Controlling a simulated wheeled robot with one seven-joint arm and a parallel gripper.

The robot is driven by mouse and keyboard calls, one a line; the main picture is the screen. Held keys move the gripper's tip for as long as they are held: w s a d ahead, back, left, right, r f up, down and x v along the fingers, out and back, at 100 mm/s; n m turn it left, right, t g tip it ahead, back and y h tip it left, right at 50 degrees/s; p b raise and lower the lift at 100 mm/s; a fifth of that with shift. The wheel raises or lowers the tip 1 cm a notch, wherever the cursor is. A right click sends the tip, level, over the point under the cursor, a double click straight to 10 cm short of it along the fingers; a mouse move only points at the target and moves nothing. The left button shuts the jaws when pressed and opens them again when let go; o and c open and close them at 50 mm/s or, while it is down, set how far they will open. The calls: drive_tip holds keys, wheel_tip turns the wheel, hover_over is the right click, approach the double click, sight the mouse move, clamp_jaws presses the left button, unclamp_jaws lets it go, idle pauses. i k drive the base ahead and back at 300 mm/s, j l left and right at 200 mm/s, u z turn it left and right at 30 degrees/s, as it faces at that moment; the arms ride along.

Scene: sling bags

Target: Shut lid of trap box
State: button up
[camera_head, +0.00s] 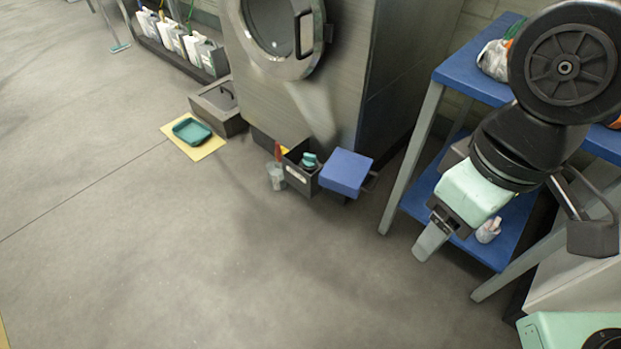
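A small dark grey open-topped box (297,176) with a pale label stands on the floor in front of the big steel machine. A teal item (309,161) shows inside it. A blue square panel (346,172) sits right beside it, tilted, with dark parts below; it looks like a lid, but I cannot tell whether it is hinged to this box. My gripper (432,241) hangs to the right of the panel, pointing down and left, well apart from it. Its fingers overlap from this side, so their opening cannot be seen. Nothing visible is held.
A blue-shelved rack (426,151) stands close behind my arm, with a white item (488,231) on its lower shelf. A grey cup (276,177) is left of the box. The front floor is clear.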

sight(345, 173)
drive_tip(key=i+l+u, duration=0.25)
drive_tip(key=i+j+u, duration=0.1)
drive_tip(key=i, duration=0.3)
drive_tip(key=i+j+u, duration=0.1)
drive_tip(key=i, duration=0.25)
